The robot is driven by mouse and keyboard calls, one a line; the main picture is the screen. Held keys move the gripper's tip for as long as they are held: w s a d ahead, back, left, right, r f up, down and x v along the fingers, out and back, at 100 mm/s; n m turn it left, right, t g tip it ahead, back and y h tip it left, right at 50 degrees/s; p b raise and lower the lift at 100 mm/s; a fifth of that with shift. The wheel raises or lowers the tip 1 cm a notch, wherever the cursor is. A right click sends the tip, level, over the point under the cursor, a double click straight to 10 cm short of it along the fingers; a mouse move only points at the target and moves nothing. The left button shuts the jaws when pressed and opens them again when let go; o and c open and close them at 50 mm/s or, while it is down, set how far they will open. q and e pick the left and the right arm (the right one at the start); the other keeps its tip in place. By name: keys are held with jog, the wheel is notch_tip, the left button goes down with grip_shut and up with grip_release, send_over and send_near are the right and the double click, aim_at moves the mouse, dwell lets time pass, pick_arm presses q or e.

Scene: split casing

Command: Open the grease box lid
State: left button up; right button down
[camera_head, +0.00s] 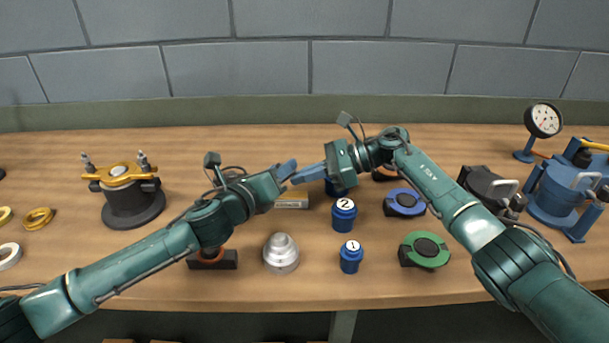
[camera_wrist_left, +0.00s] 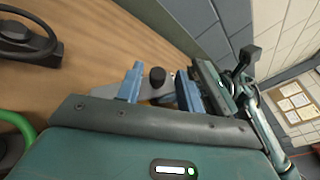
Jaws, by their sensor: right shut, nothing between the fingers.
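A low box with a pale, orange-edged front (camera_head: 292,202), apparently the grease box, sits mid-table, partly hidden under my grippers. In the left wrist view a flat grey part (camera_wrist_left: 106,91) with a black knob (camera_wrist_left: 157,77) shows beyond my left fingers; I cannot tell whether this is its lid or whether the lid is shut. My left gripper (camera_head: 287,170) is above the box. Its blue fingers are apart in the wrist view (camera_wrist_left: 160,90), with the knob showing in the gap, no contact visible. My right gripper (camera_head: 300,176) is shut and empty, very close to the left one.
Blue numbered pots (camera_head: 344,214) (camera_head: 351,256) and a silver stepped cone (camera_head: 281,253) stand in front. Blue-ringed (camera_head: 405,203) and green-ringed (camera_head: 426,250) parts lie right. A gold-topped casing (camera_head: 130,194) stands left; a gauge (camera_head: 543,121) and blue vise-like device (camera_head: 558,193) stand right.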

jog(key=shift+a+r, duration=0.2)
jog(key=shift+r, duration=0.1)
